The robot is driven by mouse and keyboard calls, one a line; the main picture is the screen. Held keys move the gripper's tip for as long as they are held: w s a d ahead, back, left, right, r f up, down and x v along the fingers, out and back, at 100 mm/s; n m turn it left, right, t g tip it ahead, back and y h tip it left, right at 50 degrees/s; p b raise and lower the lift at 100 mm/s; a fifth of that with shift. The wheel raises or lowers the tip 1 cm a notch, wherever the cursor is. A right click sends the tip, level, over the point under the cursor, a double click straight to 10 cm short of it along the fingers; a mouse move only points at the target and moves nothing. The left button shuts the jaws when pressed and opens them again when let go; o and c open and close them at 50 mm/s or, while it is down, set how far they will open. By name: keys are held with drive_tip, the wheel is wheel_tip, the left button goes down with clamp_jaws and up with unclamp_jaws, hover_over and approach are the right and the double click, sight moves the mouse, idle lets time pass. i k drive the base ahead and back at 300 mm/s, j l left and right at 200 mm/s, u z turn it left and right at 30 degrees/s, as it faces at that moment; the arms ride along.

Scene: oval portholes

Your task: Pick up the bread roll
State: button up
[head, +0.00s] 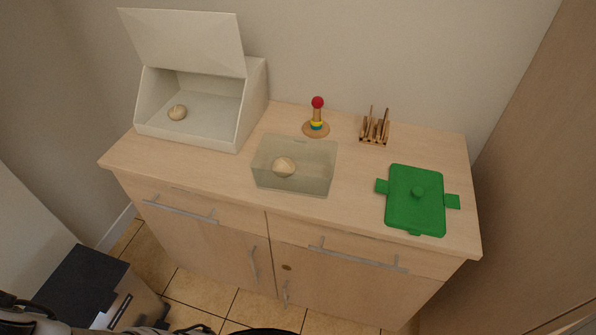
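Another bread roll (284,167) sits in the translucent open container (318,179) at the middle of the counter. The bread box has its lid (185,40) raised. I cannot tell any difference in kind between the two rolls. My gripper is not visible in this view; only parts of my own body show along the bottom edge.
The wooden counter (232,181) also holds a ring-stacking toy (317,117), a small wooden rack (375,128) and a green lid (416,203) with side tabs. Drawers and doors with bar handles are below. A dark box-like shape (85,280) is at lower left. Walls close in behind and right.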

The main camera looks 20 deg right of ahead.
sight(176, 113)
drive_tip(key=z, duration=0.4)
drive_tip(key=j+z, duration=0.15)
drive_tip(key=z, duration=0.25)
drive_tip(key=j+z, duration=0.1)
drive_tip(key=z, duration=0.3)
drive_tip(key=j+z, duration=0.1)
drive_tip(key=z, duration=0.3)
drive_tip(key=k+j, duration=0.1)
drive_tip(key=j, duration=0.8)
drive_tip(key=k+j, duration=0.1)
drive_tip(key=j, duration=0.8)
